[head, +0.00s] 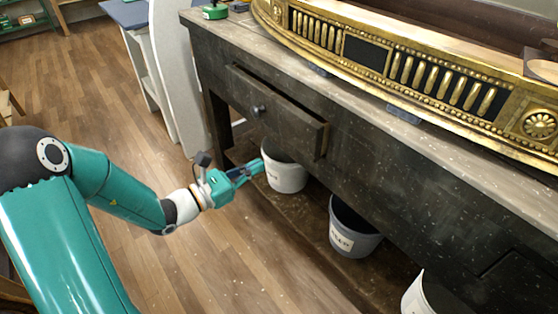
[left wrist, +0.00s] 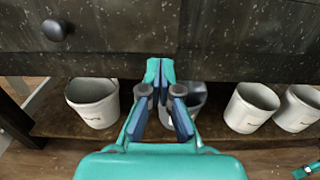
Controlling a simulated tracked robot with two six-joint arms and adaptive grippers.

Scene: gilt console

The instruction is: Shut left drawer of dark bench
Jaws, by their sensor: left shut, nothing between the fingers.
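The dark bench (head: 395,190) runs along the right of the head view. Its left drawer (head: 268,115) stands partly open, its front pulled out from the bench face, with a dark round knob (head: 259,110). In the left wrist view the knob (left wrist: 54,30) is at the upper left on the drawer front (left wrist: 110,28). My left gripper (head: 258,166) is shut and empty, below the drawer front and apart from the knob.
White buckets (head: 285,172) and a grey bucket (head: 352,228) stand on the bench's lower shelf (head: 300,222). A gilt console piece (head: 420,75) lies on the bench top. A white panel (head: 178,80) stands left of the bench. The wooden floor (head: 110,75) is largely clear.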

